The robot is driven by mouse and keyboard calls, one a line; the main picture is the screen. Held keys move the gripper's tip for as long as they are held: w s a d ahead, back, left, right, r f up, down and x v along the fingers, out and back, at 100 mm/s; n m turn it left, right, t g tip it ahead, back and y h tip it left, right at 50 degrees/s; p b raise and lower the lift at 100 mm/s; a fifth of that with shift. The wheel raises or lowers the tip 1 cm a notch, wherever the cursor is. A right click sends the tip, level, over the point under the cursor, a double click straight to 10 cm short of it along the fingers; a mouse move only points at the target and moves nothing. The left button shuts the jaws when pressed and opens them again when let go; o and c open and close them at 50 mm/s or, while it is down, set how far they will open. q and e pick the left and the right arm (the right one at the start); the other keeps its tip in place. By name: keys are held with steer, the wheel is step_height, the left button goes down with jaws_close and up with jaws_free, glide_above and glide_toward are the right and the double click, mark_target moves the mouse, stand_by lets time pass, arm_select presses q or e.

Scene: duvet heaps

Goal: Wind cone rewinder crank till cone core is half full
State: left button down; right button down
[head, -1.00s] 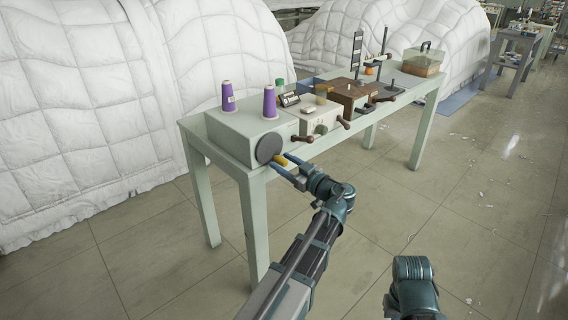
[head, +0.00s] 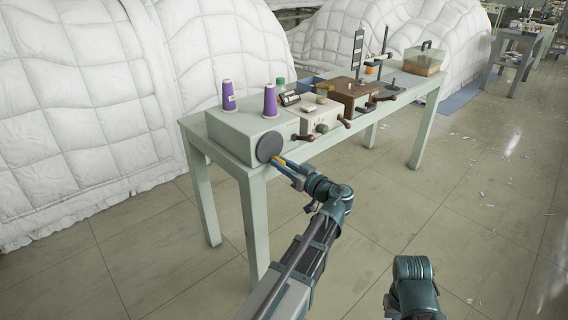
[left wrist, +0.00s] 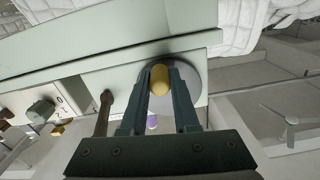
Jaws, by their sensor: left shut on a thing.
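The rewinder is a pale grey-green box (head: 233,131) at the near left end of the table. Two purple thread cones (head: 228,95) stand on its top. A dark round crank disc (head: 270,146) is on its front face, and the disc also shows in the left wrist view (left wrist: 191,82). My left gripper (head: 279,162) is shut on the yellow crank knob, which shows between its fingers in the left wrist view (left wrist: 159,80). Part of my right arm (head: 414,285) shows at the lower right; its gripper is out of view.
A pale box with brown-knobbed levers (head: 320,121) stands beside the rewinder. A brown wooden box (head: 350,96) and a lidded clear case (head: 423,62) are further along the table (head: 395,112). White duvet heaps (head: 80,110) stand behind. The floor in front is open.

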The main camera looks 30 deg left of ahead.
arm_select(q)
steer(key=shift+s+a+m, duration=0.1)
steer(key=shift+s+m, duration=0.15)
steer(key=shift+m, duration=0.65)
steer(key=c, duration=0.7)
jaws_free()
steer(key=shift+o, duration=0.2)
steer(key=v, duration=1.3)
steer(key=shift+d, duration=0.4)
